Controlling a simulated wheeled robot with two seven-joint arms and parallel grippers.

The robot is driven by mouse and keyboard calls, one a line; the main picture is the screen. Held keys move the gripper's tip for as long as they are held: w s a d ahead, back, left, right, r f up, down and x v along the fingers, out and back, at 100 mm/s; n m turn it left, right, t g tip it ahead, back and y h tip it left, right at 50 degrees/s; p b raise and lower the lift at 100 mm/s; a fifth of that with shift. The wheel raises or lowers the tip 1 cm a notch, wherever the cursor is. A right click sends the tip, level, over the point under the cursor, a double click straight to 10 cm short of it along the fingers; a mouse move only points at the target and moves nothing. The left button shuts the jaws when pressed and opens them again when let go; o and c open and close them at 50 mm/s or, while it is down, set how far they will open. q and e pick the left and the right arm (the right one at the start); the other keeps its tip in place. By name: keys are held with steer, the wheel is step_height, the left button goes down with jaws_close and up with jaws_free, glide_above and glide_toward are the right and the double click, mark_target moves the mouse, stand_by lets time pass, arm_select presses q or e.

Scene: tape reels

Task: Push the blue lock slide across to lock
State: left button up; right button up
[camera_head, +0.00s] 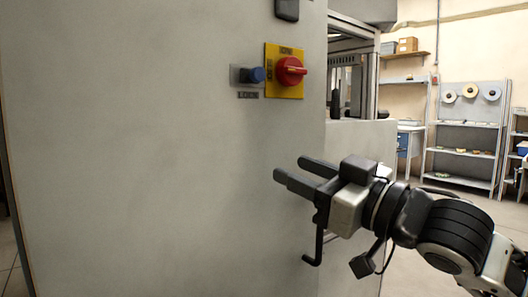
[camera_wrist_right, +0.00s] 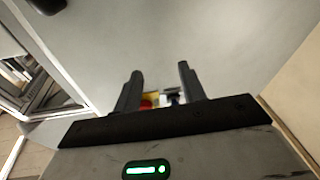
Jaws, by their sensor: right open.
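The blue lock slide (camera_head: 257,74) sits on a small grey plate (camera_head: 235,75) on the cabinet face, just left of the red rotary switch. The red switch knob (camera_head: 290,71) is on a yellow plate (camera_head: 285,91). A dark label lies under the slide. My right gripper (camera_head: 290,168) is open and empty, below the switch and apart from it, with its fingers pointing left. In the right wrist view, the gripper fingers (camera_wrist_right: 159,84) stand apart, and part of the red knob (camera_wrist_right: 146,104) and yellow plate show between them. My left gripper is not in view.
A dark box (camera_head: 287,9) is mounted above the switch. Shelves with tape reels (camera_head: 470,91) stand far off at the right.

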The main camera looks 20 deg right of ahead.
steer(key=s+d+r+n+t+b, duration=0.2)
steer(key=s+r+b, duration=0.4)
steer(key=s, duration=0.4)
arm_select(q)
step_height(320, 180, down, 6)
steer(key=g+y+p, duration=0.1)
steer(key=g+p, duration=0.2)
steer(key=p, duration=0.6)
arm_select(e)
glide_toward(261, 75)
steer(key=shift+m, duration=0.3)
steer(key=p+x, duration=0.4)
steer(key=p, duration=0.5)
steer(key=shift+w+r+p, duration=0.1)
steer(key=shift+w+p, duration=0.15)
steer(key=shift+p, duration=0.1)
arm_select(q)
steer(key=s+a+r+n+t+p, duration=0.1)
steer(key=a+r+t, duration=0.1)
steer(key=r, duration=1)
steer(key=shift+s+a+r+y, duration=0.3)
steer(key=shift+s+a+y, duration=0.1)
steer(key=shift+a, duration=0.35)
arm_select(e)
steer(key=shift+x, duration=2.35)
steer(key=shift+c, duration=0.3)
